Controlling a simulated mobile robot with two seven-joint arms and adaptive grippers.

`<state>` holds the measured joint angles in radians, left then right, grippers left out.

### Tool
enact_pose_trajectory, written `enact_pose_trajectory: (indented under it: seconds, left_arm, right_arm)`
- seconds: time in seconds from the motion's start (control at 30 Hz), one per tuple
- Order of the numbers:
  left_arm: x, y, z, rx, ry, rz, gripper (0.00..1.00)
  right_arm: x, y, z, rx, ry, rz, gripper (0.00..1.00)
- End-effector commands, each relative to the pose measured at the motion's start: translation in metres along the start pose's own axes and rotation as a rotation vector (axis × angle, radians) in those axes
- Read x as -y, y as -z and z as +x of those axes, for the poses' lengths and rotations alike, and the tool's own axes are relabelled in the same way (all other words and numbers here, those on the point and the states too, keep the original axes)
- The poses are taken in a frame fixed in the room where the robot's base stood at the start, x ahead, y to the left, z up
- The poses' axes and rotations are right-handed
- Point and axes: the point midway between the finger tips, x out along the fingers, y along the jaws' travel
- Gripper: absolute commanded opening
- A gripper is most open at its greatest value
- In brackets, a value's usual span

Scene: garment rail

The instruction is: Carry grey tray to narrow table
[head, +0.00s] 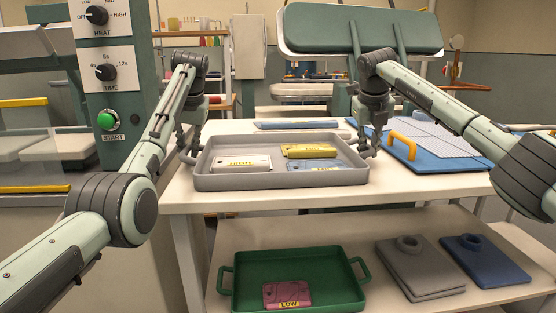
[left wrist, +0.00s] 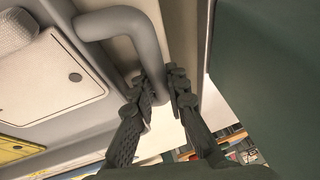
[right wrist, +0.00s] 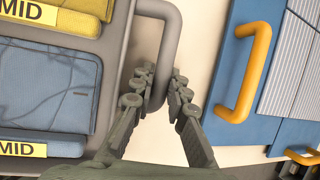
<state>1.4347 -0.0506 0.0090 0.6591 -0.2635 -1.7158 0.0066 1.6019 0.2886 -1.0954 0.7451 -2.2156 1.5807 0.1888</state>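The grey tray (head: 210,183) is at the left end of the white table top (head: 430,187), level and on it or just above it. It holds a white garment (head: 240,163) labelled HIGH, a yellow one (head: 310,151) and a blue one (head: 318,166). My left gripper (left wrist: 161,78) is closed around the tray's left handle (left wrist: 120,22). My right gripper (right wrist: 162,78) is closed around the right handle (right wrist: 172,40). I cannot tell which table, if any in view, is the narrow one.
A blue board (head: 440,165) with a yellow handle (head: 403,145) lies just right of the tray. A control panel (head: 108,75) stands close left.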

Motion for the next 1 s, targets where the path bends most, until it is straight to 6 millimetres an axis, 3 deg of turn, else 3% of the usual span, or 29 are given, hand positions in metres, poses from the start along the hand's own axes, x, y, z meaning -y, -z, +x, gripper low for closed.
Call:
enact_pose_trajectory:
  seconds: [0.57, 1.0]
  left_arm:
    - [0.001, 0.002, -0.004, -0.003, 0.0, 0.0, 0.0]
    - [0.009, 0.017, -0.041, -0.003, 0.0, 0.0, 0.0]
  right_arm:
    - [0.001, -0.002, -0.004, 0.003, 0.0, 0.0, 0.0]
    - [0.009, -0.017, -0.041, 0.003, 0.0, 0.0, 0.0]
